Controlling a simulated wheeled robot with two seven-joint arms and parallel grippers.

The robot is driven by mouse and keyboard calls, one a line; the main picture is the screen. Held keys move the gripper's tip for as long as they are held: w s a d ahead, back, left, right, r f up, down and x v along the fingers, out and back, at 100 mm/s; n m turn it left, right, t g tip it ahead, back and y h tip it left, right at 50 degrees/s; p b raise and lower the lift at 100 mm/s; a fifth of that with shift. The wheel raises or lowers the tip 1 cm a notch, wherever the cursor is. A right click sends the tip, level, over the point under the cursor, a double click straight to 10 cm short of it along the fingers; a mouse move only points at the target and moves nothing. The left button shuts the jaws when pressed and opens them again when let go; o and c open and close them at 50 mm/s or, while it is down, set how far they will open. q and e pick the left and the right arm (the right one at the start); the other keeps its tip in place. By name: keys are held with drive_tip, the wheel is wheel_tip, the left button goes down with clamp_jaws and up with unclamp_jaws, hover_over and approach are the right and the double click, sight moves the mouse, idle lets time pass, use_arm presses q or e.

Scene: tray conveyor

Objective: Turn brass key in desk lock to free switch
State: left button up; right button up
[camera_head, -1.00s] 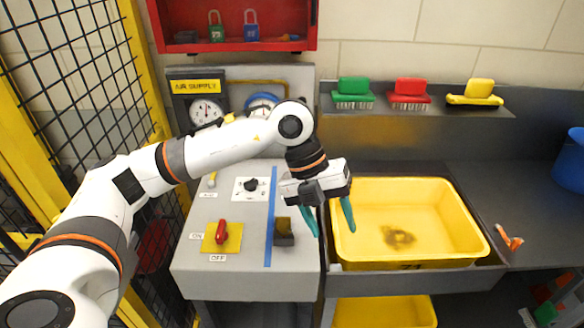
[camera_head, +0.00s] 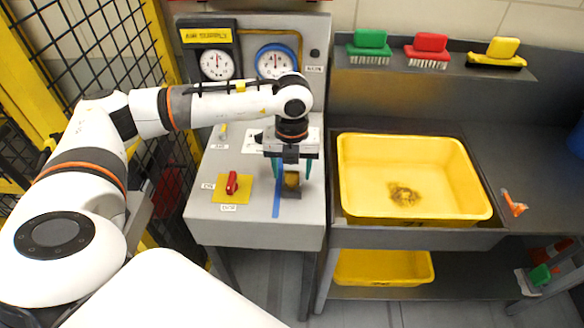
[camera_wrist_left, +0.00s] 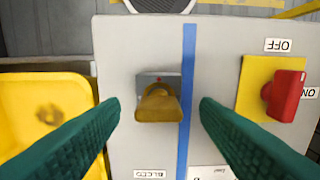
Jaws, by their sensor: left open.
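The brass key (camera_head: 291,179) stands in a dark grey lock block (camera_head: 291,193) on the grey desk panel, right of a blue stripe. In the left wrist view the key (camera_wrist_left: 158,106) appears as a squarish brass piece in front of the grey block (camera_wrist_left: 150,79). My left gripper (camera_head: 292,172) points down over it, open, with one teal finger on each side. In the wrist view a gap shows between each finger and the key. The red switch (camera_head: 232,182) sits on a yellow plate (camera_head: 244,187), left of the stripe. My right gripper is out of view.
A yellow tub (camera_head: 362,143) stands in the bench right of the desk. Two gauges (camera_head: 215,64) (camera_head: 277,61) are at the desk's back. Several brushes (camera_head: 427,50) lie on a shelf, and a black mesh fence (camera_head: 75,50) is at left.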

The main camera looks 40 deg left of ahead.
sight(292, 181)
use_arm(q)
drive_tip(key=shift+f, duration=1.05)
drive_tip(key=c, duration=1.1)
drive_tip(key=shift+m+b, duration=0.75)
drive_tip(key=shift+m, duration=0.65)
drive_tip(key=shift+c, duration=0.3)
drive_tip(key=shift+m, duration=0.3)
drive_tip(key=shift+m+b, duration=0.8)
drive_tip(key=shift+m, duration=0.6)
